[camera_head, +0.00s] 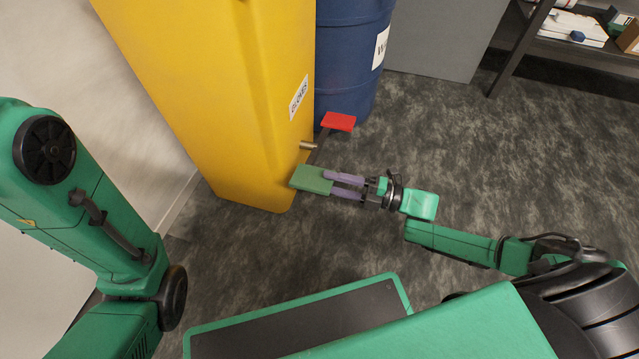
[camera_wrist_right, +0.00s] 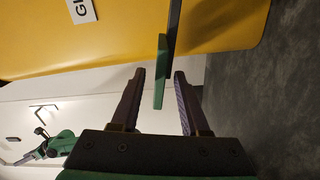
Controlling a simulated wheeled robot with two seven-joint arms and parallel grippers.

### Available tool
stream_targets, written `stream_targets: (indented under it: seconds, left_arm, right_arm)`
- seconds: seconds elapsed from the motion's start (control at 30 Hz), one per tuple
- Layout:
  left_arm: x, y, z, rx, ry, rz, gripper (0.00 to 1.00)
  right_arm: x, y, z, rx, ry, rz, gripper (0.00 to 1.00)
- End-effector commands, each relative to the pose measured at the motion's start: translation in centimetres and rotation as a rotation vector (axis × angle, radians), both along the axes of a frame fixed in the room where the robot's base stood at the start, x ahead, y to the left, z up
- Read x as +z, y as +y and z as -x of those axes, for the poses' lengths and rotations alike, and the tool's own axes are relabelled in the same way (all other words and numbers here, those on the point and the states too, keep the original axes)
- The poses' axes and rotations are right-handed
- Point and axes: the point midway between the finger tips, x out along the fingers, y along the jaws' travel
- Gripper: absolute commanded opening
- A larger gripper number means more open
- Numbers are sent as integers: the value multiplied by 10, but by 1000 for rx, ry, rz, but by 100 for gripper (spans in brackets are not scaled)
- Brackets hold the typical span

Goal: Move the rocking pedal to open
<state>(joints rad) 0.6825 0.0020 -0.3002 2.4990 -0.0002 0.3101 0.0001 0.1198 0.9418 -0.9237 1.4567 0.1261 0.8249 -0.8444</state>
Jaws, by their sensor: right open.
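The rocking pedal has a green plate (camera_head: 311,179) at its near end and a red plate (camera_head: 339,121) at its far end, joined by a dark bar over a metal pivot (camera_head: 308,145) on the yellow cabinet's side. The red plate looks higher than the green one. My right gripper (camera_head: 328,185) is open at the right edge of the green plate. In the right wrist view the green plate (camera_wrist_right: 161,75) shows edge-on, between and ahead of the open fingers (camera_wrist_right: 158,78). Whether a finger touches it I cannot tell. My left gripper is out of the head view.
The yellow cabinet (camera_head: 220,90), labelled "GLOVES", stands left of the pedal. A blue barrel (camera_head: 345,60) stands behind the red plate. A grey panel (camera_head: 440,40) and a shelf (camera_head: 570,50) are at the back right. The dark floor (camera_head: 540,150) to the right is clear.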

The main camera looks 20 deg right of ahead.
Motion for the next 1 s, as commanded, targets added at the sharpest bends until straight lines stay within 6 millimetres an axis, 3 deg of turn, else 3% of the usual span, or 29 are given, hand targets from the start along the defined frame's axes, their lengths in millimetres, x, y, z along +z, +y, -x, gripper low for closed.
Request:
stream_targets:
  seconds: [0.03,0.2,0.47,0.5,0.6,1.0]
  left_arm:
    - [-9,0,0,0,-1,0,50]
    - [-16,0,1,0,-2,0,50]
    - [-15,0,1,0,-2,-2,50]
    - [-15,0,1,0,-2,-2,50]
    - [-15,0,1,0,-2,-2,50]
    - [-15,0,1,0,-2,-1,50]
  right_arm:
    - [-3,10,-6,2,-3,-3,45]
    - [-2,29,-19,1,-1,0,45]
    - [0,32,-20,-1,1,0,45]
    - [0,32,-20,-1,1,0,37]
    - [0,32,-20,-1,1,0,0]
    - [-1,31,-20,-2,1,1,0]
